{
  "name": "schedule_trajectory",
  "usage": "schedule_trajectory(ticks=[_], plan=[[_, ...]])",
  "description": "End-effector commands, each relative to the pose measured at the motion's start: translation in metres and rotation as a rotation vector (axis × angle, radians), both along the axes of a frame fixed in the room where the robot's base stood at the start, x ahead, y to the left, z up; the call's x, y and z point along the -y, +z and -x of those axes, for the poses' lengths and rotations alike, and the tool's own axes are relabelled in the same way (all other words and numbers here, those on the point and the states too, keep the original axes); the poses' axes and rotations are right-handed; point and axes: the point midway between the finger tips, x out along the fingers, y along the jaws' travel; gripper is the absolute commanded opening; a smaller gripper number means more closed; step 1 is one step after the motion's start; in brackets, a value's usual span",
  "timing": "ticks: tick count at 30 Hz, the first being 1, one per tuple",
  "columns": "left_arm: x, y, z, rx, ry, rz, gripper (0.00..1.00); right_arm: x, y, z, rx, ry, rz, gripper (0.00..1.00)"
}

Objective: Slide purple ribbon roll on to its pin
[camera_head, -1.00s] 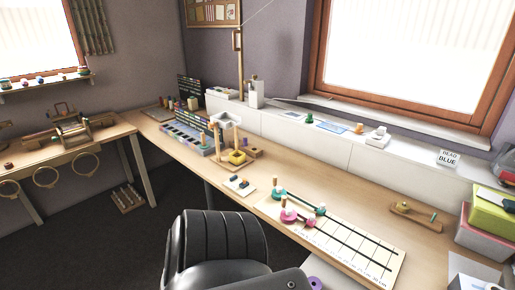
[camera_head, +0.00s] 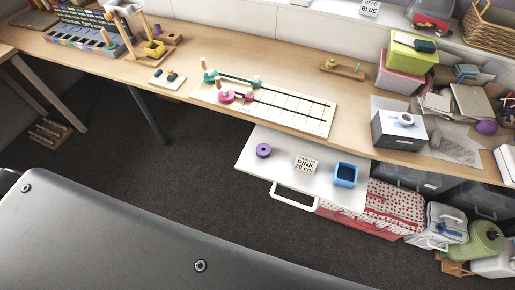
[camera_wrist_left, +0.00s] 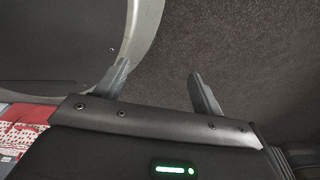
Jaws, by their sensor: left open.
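The purple ribbon roll (camera_head: 263,150) lies flat on a white pull-out shelf (camera_head: 250,170) below the worktop, its centre hole facing up. A white measuring board (camera_head: 290,105) with dark lines lies on the worktop. A teal roll (camera_head: 210,76) and a pink roll (camera_head: 226,96) are at its left end, near upright wooden pegs (camera_head: 204,64). I cannot tell which peg is the purple roll's pin. My left gripper (camera_wrist_left: 160,69) is open and empty in the left wrist view, over dark floor, with no roll between its fingers. My right gripper is not in view.
The shelf also bears a "PINK 20 cm" card (camera_head: 306,164) and a blue cup (camera_head: 345,174). A white handle (camera_head: 294,195) juts from its front. A red-and-white patterned box (camera_head: 395,205) stands right of it. A large dark surface fills the lower left.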

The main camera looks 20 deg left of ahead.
Motion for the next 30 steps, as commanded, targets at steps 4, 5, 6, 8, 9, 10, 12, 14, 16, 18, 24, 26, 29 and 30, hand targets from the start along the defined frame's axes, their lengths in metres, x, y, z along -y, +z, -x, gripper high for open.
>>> schedule_trajectory(ticks=[4,5,6,8,9,10,12,14,16,18,24,26,29,30], plan=[[0.011,0.044,-0.06,0.043,0.011,0.007,0.68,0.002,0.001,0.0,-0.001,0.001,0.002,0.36],[0.014,0.057,-0.073,0.051,0.013,0.008,0.68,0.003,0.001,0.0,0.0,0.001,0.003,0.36],[0.017,0.076,-0.088,0.063,0.015,0.01,0.68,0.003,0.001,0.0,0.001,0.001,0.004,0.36],[0.02,0.108,-0.11,0.079,0.019,0.012,0.68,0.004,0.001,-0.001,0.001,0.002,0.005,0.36],[0.021,0.129,-0.121,0.088,0.022,0.013,0.68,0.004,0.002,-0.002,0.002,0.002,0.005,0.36],[0.022,0.145,-0.128,0.095,0.023,0.014,0.68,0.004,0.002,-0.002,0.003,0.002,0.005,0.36],[0.023,0.176,-0.139,0.106,0.027,0.015,0.68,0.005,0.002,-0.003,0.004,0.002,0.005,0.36],[0.024,0.199,-0.146,0.116,0.028,0.016,0.68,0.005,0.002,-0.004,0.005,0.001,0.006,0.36],[0.025,0.223,-0.151,0.125,0.03,0.017,0.68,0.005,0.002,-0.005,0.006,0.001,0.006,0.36],[0.025,0.246,-0.155,0.135,0.031,0.018,0.68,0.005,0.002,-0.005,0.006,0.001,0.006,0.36],[0.025,0.304,-0.163,0.177,0.03,0.02,0.68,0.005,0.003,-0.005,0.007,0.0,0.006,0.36],[0.024,0.321,-0.167,0.201,0.026,0.022,0.68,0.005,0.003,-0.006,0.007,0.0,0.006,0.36],[0.024,0.355,-0.183,0.285,0.004,0.025,0.68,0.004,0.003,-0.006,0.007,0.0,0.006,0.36],[0.025,0.366,-0.198,0.351,-0.016,0.029,0.68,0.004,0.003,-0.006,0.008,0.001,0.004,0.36]])
